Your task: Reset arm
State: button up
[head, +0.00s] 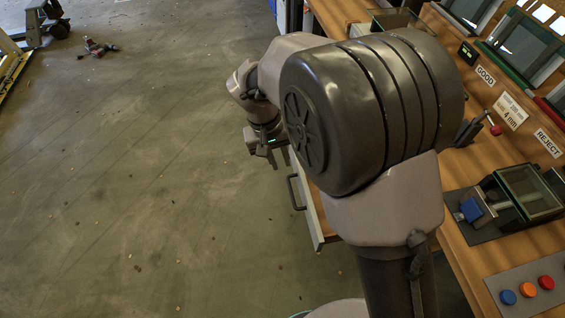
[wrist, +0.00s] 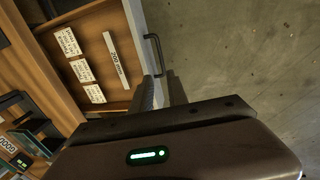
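My arm fills the middle of the head view and reaches out over the left side of the workbench. My gripper (head: 276,158) hangs beside the bench, small and partly hidden by the arm in the head view. In the wrist view its two dark fingers (wrist: 161,85) stand apart with a narrow gap. Nothing shows between them. A dark drawer handle (wrist: 153,54) lies just beyond the fingertips; I cannot tell whether they touch.
The drawer (head: 318,220) appears pulled out from the wooden bench (head: 468,262). A glass-topped fixture (head: 529,191), colored buttons (head: 527,290) and racks labelled GOOD and REJECT are at right. The concrete floor (head: 150,190) at left is mostly clear.

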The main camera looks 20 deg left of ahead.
dwell(0.3)
jog(key=d+r+m+y, duration=0.2)
jog(key=d+r+m, duration=0.1)
jog(key=d+r, duration=0.6)
jog(key=s+d+r+m+t+y, duration=0.1)
jog(key=s+d+r+m, duration=0.1)
jog(key=s+d+r, duration=0.3)
jog(key=s+d+r+m+t, duration=0.1)
jog(key=s+d+r+m, duration=0.15)
jog(key=d, duration=0.55)
jog(key=s+d+r+m+t, duration=0.1)
jog(key=s+d+m+t, duration=0.1)
jog(key=s, duration=0.5)
jog(key=d+m, duration=0.1)
jog(key=d, duration=0.1)
jog(key=shift+s+d+r+t+y+b, duration=0.2)
jog(key=shift+s+d+t+y+b, duration=0.1)
jog(key=shift+d+y+b, duration=0.1)
